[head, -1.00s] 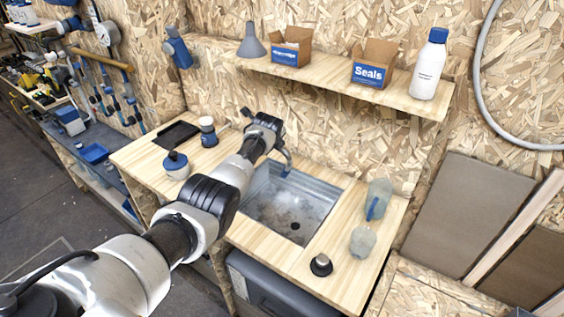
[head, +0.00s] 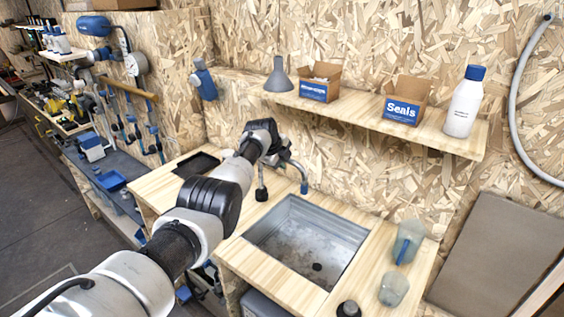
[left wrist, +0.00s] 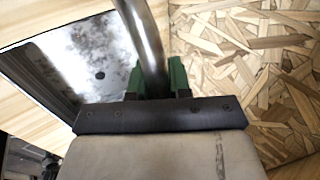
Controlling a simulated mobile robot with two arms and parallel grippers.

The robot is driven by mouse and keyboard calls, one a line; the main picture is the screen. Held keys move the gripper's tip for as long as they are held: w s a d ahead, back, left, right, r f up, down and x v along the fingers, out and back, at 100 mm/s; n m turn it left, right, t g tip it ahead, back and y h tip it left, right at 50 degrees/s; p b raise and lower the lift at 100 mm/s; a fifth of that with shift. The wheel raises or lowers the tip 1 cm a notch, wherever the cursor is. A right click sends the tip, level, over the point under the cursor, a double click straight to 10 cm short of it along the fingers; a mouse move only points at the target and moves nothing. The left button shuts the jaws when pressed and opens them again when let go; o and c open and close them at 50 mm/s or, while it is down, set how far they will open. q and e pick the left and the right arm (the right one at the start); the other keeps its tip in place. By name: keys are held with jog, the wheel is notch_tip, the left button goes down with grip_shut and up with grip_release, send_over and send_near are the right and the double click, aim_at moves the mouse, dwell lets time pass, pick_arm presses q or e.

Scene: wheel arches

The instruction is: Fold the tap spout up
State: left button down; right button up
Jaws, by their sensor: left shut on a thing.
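The tap spout is a curved grey metal tube with a blue tip (head: 303,187), at the back edge of the sink (head: 262,231). In the left wrist view the tube (left wrist: 148,35) passes between two green fingertips. My left gripper (head: 270,143) is shut on the spout, above the back of the counter. The sink's basin and dark drain also show in the left wrist view (left wrist: 75,62). The gripper and wrist hide part of the tap. My right gripper is not in view.
A shelf above holds a grey funnel (head: 278,76), two cartons, including the Seals box (head: 402,108), and a white bottle (head: 464,103). Clear jugs (head: 408,243) stand right of the sink. A dark tray (head: 197,164) lies left. The OSB wall is close behind the tap.

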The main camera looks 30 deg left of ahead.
pick_arm(q)
jog(key=c, duration=1.4)
grip_release()
jog(key=shift+a+r, duration=0.1)
jog(key=shift+r, duration=0.1)
jog(key=o, duration=0.3)
jog(key=shift+a+f, duration=0.1)
jog(key=shift+f, duration=0.05)
jog(key=shift+o, duration=0.2)
jog(key=shift+s+r+p, duration=0.25)
jog(key=shift+r+p, duration=0.15)
jog(key=shift+r, duration=0.15)
jog(key=b+v, duration=0.1)
jog(key=v, duration=0.8)
jog(key=shift+s+r, duration=0.2)
jog(key=shift+r, duration=0.05)
